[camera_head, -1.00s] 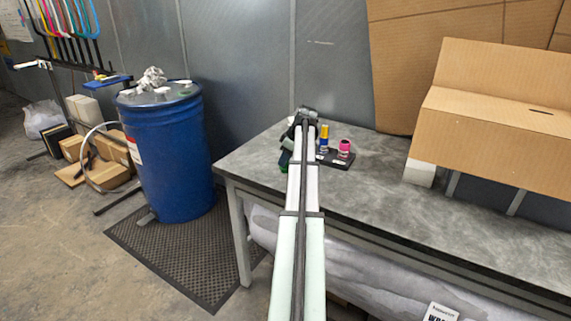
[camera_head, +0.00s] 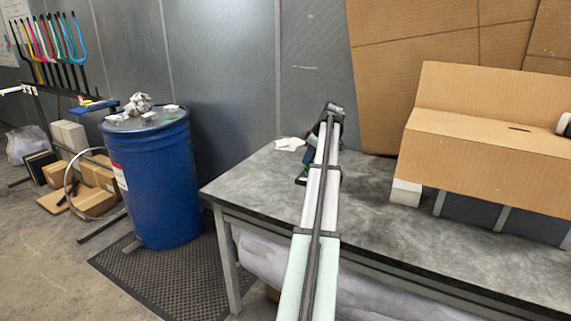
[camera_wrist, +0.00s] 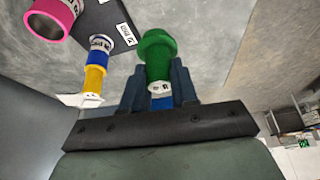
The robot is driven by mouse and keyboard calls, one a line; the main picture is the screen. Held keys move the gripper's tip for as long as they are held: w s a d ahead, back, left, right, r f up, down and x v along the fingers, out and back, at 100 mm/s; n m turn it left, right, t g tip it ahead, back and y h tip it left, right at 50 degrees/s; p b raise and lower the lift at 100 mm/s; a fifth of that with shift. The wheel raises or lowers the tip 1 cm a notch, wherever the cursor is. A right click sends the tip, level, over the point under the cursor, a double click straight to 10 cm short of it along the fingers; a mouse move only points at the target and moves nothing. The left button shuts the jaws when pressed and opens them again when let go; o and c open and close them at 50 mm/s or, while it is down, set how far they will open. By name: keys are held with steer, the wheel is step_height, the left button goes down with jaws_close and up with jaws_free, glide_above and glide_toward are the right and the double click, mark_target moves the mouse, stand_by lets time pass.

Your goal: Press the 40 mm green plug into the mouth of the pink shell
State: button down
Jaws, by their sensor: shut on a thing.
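My gripper (camera_wrist: 158,88) is shut on the green plug (camera_wrist: 157,52) in the wrist view. The plug has a wide green head, a green body, a white label and a blue part low between the fingers. Its head points away from my palm. The pink shell (camera_wrist: 46,20) is at the top left of the wrist view, apart from the plug, its round mouth showing and its edge cut off by the frame. A dark block (camera_wrist: 100,20) with a white label lies beside it. In the head view my arm hides the shell; a bit of green (camera_head: 308,158) shows at my gripper.
A blue and yellow piece (camera_wrist: 96,72) stands near the shell in the wrist view. A white crumpled item (camera_head: 289,144) lies at the back of the grey table (camera_head: 400,225). A cardboard box (camera_head: 480,155) stands on the right. A blue drum (camera_head: 155,185) is left of the table.

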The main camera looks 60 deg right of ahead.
steer(key=s+d+r, duration=0.2)
steer(key=d, duration=0.4)
steer(key=s+d+r+n, duration=0.1)
steer(key=s+d+r, duration=0.1)
steer(key=d, duration=0.5)
steer(key=shift+s+y, duration=0.3)
steer(key=shift+f, duration=2.4)
steer(key=shift+f, duration=1.4)
steer(key=c, duration=0.8)
jaws_free()
